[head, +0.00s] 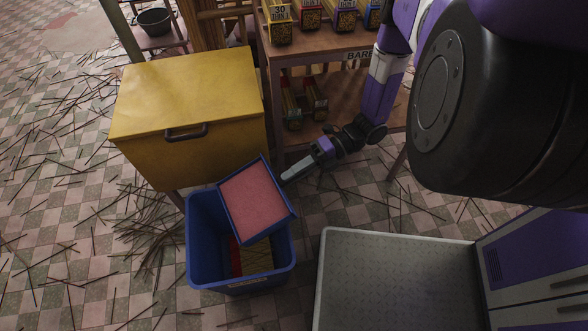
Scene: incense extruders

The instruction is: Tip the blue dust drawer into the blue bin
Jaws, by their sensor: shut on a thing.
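The blue dust drawer (289,207) is held over the blue bin, tilted, with its open top facing the camera. Pink dust (254,199) fills it from wall to wall. My gripper (290,180) reaches in from the right and is shut on the drawer near its right edge; the exact grip is partly hidden. The blue bin (205,240) stands on the floor below, its mouth open. Inside it a red thing and a brownish slab show at the bottom right. The drawer hides the bin's back right part.
A yellow lidded box (185,95) with a dark handle stands behind the bin. A wooden shelf (335,57) with several boxes is at the back. A grey metal platform (395,285) is at the right. Thin sticks litter the checkered floor.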

